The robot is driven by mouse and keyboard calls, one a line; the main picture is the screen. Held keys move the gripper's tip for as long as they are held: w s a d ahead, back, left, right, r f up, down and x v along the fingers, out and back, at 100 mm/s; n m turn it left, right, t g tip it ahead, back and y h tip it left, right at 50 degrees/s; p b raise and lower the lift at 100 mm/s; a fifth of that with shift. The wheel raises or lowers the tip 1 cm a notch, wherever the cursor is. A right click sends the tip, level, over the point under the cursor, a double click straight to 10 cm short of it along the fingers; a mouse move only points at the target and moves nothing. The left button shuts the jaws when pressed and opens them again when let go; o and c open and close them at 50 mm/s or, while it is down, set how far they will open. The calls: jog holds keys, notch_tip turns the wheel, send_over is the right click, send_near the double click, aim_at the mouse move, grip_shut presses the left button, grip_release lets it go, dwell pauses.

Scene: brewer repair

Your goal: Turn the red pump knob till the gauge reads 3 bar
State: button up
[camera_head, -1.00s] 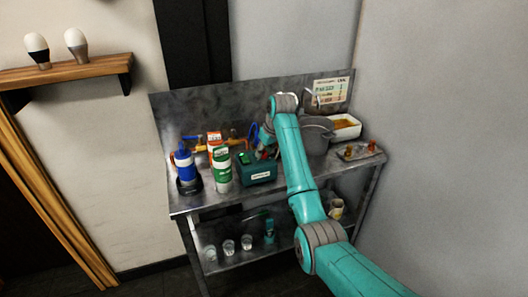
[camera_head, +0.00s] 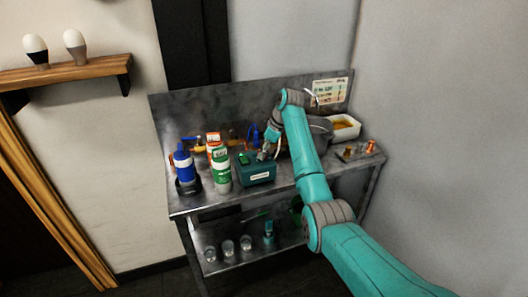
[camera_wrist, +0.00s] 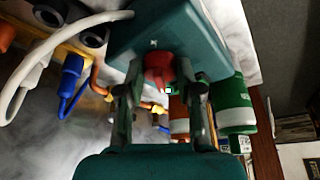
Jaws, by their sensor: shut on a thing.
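The teal pump box (camera_head: 257,173) stands on the metal bench with a pale label on its front. In the wrist view its teal body (camera_wrist: 185,35) fills the top middle. The red knob (camera_wrist: 158,70) sticks out from it between my two fingers. My gripper (camera_wrist: 160,88) is shut on the red knob, one finger on each side. In the head view my gripper (camera_head: 265,151) is at the top of the pump box, and the knob is hidden or too small to tell there. I cannot make out a gauge reading in either view.
A green and white bottle (camera_head: 221,173), an orange and white carton (camera_head: 213,143) and a blue and white bottle (camera_head: 184,165) stand left of the pump. A grey pot (camera_head: 320,128) and a white tray (camera_head: 345,130) are right. Several glasses stand on the lower shelf.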

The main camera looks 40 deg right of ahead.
dwell(0.4)
jog(key=o, duration=1.2)
jog(key=shift+c, duration=0.2)
jog(key=v, duration=0.7)
jog(key=shift+r, duration=0.25)
